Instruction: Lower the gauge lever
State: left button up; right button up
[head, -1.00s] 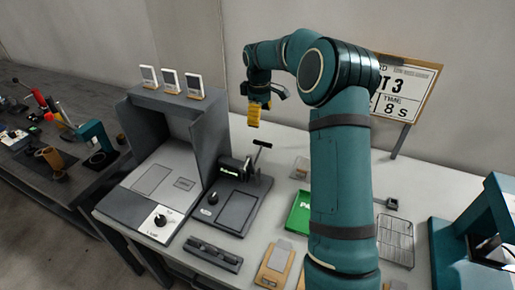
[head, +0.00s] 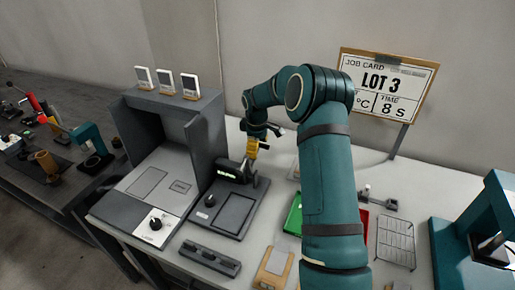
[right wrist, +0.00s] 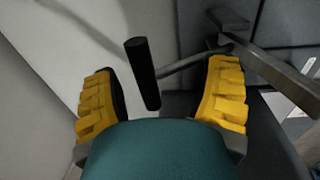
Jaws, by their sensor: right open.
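The gauge (head: 226,173) is a small dark device with pale lettering on a grey base plate (head: 234,213). Its lever (right wrist: 143,73) has a black cylindrical grip on a thin rod, raised above the gauge; in the head view my right gripper partly covers it. My right gripper (head: 252,151) has yellow fingers and is just above and behind the gauge. In the right wrist view the open fingers (right wrist: 160,100) stand on either side of the black grip, with gaps on both sides. The left gripper is not in view.
A grey hooded station (head: 155,185) with a knob stands left of the gauge. A dark slotted bar (head: 210,258) lies in front. A green tray (head: 293,215), a wire rack (head: 396,241) and a teal press (head: 480,215) are to the right. The job card (head: 388,85) stands behind.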

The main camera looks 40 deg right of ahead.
jog(key=c, duration=1.3)
jog(key=shift+f, duration=0.1)
